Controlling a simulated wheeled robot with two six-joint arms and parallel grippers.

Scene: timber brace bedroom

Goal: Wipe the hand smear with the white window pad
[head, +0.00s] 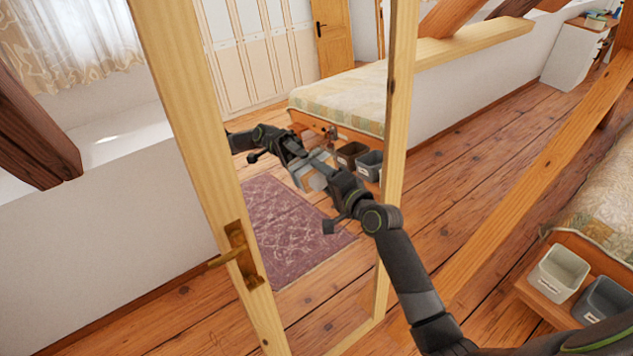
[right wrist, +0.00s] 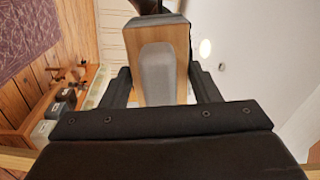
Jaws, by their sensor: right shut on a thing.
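The white window pad (head: 313,177) is a pale block in front of the mirror-like pane of a wood-framed door (head: 400,100). My right gripper (head: 325,178) is shut on it. In the right wrist view the pad shows as a wood-coloured block with a grey grip strip (right wrist: 158,75), between the two dark fingers. A second dark arm and gripper in the pane look like my reflection, meeting the pad closely. I cannot tell if the pad touches the pane. I cannot make out the hand smear. My left gripper is not in view.
The door has a brass handle (head: 238,258) on its left stile. A bed with bins (head: 559,273) stands at the right edge. Dark beams (head: 35,135) are at the left. The wood floor is partly clear.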

